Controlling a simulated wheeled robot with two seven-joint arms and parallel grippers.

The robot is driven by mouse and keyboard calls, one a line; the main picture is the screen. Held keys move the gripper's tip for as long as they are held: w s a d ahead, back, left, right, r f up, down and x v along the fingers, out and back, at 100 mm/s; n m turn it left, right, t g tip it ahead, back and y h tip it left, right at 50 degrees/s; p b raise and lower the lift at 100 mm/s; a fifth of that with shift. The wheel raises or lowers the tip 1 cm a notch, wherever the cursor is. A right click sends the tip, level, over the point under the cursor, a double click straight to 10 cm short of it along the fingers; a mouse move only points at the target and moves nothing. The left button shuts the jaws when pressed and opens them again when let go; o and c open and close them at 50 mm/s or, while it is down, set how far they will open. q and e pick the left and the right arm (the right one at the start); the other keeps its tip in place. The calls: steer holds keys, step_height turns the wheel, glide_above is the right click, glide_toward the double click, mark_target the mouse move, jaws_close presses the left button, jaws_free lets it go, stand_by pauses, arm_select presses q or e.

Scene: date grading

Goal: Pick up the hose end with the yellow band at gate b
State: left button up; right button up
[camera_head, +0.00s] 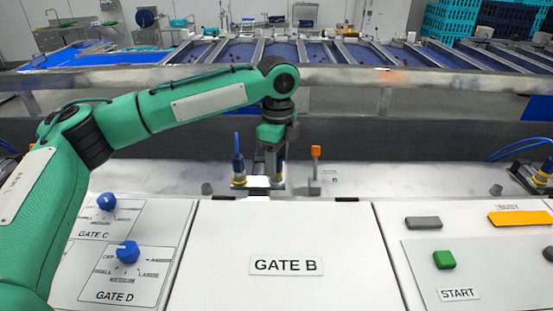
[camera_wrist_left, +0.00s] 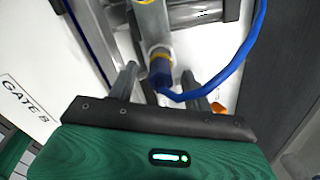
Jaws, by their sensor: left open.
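The hose end (camera_wrist_left: 160,72) shows in the left wrist view as a blue fitting with a yellow band beside a metal part. A blue hose (camera_wrist_left: 247,45) curves away from it to the right. My left gripper (camera_wrist_left: 161,78) is open, with one finger on each side of the blue fitting; I cannot tell whether they touch it. In the head view my left gripper (camera_head: 268,165) points down behind the GATE B panel (camera_head: 285,225). A blue hose piece with a yellow band (camera_head: 238,165) stands just left of it. Parts behind the gripper are hidden. My right gripper is not in view.
An orange-topped lever (camera_head: 315,155) stands close to the right of the gripper. Blue knobs (camera_head: 127,252) are at left, and a green START button (camera_head: 444,260) is at right. Another hose fitting (camera_head: 540,175) is at the far right. A long rail (camera_head: 400,78) runs behind.

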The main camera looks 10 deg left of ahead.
arm_select(q)
steer(key=shift+f, duration=0.85)
jaws_close()
steer(key=shift+r, duration=0.1)
